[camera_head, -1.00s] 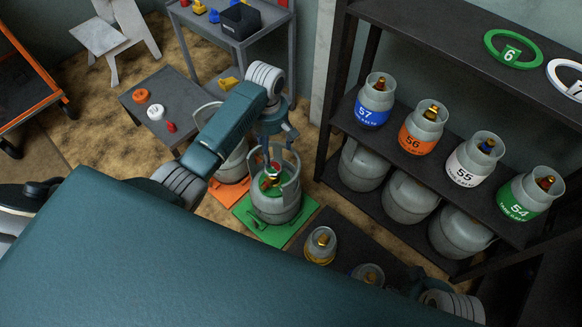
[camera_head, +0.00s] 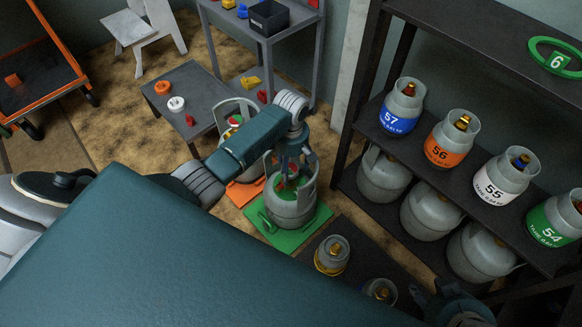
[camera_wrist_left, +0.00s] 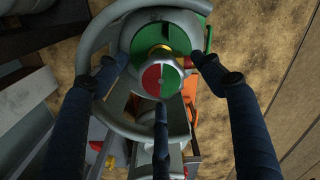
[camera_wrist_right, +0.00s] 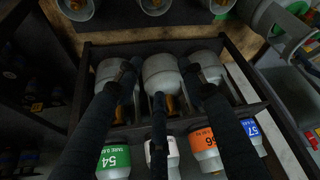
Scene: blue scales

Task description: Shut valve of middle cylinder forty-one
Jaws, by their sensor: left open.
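A grey gas cylinder (camera_head: 291,212) with a collar stands on a green mat (camera_head: 312,231); I cannot read its number. Its round valve knob (camera_wrist_left: 162,81), half red and half green, shows in the left wrist view above a green top. My left gripper (camera_head: 292,168) is over the cylinder, inside the collar opening. In the left wrist view its open fingers (camera_wrist_left: 162,75) spread around the knob without visibly closing on it. My right gripper (camera_wrist_right: 160,75) is open and empty, pointing towards the shelf; in the head view its arm is at the lower right.
Another cylinder (camera_head: 236,112) stands behind on an orange mat (camera_head: 243,194). Small cylinders (camera_head: 332,255) stand in front on a dark surface. A dark shelf (camera_head: 345,170) at the right holds numbered cylinders (camera_head: 402,108). A low grey table (camera_head: 205,92) is at the back left.

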